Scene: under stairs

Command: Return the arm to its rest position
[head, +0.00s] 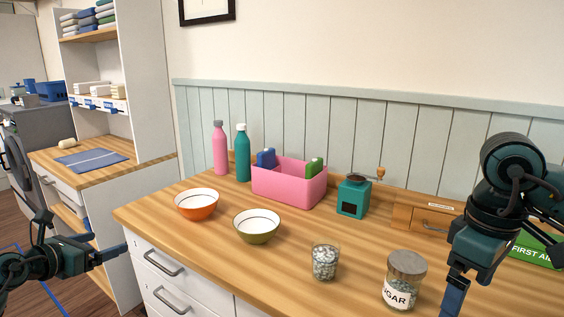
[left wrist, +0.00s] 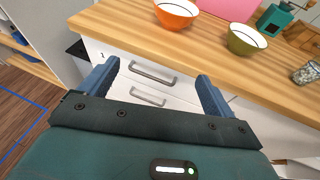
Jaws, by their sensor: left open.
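My left gripper (head: 112,251) is at the lower left of the head view, in front of the white drawers and below the counter's left corner. In the left wrist view its two blue fingers (left wrist: 158,88) are spread wide with nothing between them. The drawer fronts show beyond the fingers. My right arm stands at the right of the head view over the counter. Its gripper (head: 453,298) points down at the bottom edge, near the sugar jar (head: 405,280); its fingertips are cut off, so I cannot tell its opening.
The wooden counter (head: 290,265) holds an orange bowl (head: 197,210), a green bowl (head: 257,232), a pink bin (head: 287,190), two bottles, a teal grinder (head: 353,198) and a glass jar (head: 325,262). Drawer handles (head: 164,264) stick out near my left gripper. Floor shows at the left.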

